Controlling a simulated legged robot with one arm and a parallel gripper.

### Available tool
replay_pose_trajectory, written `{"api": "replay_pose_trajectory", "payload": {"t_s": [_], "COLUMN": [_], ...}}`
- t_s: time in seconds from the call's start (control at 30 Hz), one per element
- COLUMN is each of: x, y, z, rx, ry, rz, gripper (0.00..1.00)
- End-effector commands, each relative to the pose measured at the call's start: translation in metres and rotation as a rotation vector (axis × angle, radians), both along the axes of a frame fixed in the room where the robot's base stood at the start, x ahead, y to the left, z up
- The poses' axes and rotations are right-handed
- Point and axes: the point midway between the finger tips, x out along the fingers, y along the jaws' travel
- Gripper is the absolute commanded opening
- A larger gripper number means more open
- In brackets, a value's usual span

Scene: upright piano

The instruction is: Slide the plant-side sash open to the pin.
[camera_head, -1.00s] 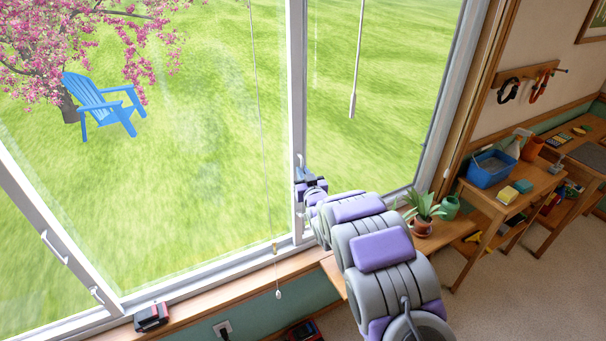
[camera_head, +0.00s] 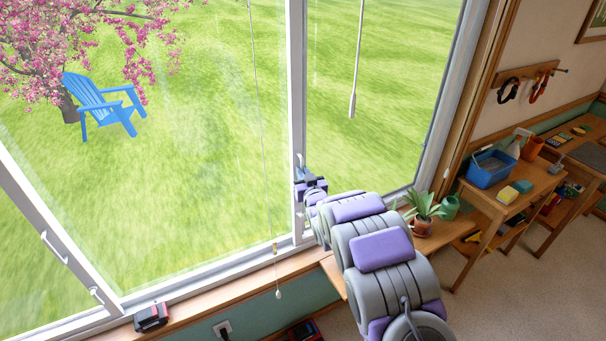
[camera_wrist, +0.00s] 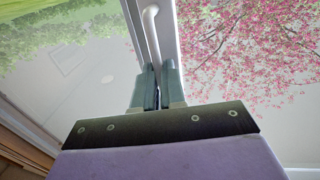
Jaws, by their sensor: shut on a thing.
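The plant-side sash is the right-hand glazed panel, with a pale upright stile (camera_head: 298,110) at its left edge. Its white handle (camera_head: 300,159) sits low on this stile and shows as a curved bar in the wrist view (camera_wrist: 151,30). My gripper (camera_head: 308,182) is at the lower part of the handle. In the wrist view, its two fingers (camera_wrist: 158,88) are closed together around the handle's lower end, which they mostly hide. The potted plant (camera_head: 424,206) stands right of my arm. I cannot make out the pin in these views.
A black and red box (camera_head: 151,317) sits on the sill at lower left. A cord (camera_head: 263,150) and a wand (camera_head: 353,100) hang before the glass. A green watering can (camera_head: 450,207) and a blue bin (camera_head: 490,168) stand at right.

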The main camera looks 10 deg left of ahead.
Motion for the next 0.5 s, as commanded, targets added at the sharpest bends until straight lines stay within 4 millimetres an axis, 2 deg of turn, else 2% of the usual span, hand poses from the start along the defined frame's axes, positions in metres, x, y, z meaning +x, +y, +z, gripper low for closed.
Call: {"api": "replay_pose_trajectory", "payload": {"t_s": [0.17, 0.4, 0.5], "x": [-0.005, -0.034, -0.041], "y": [0.008, 0.049, 0.060], "z": [0.000, 0.000, 0.000], "rx": [0.000, -0.002, -0.001], "ry": [0.001, 0.001, 0.001], "rz": [0.005, 0.009, 0.007], "gripper": [0.00, 0.00, 0.00]}}
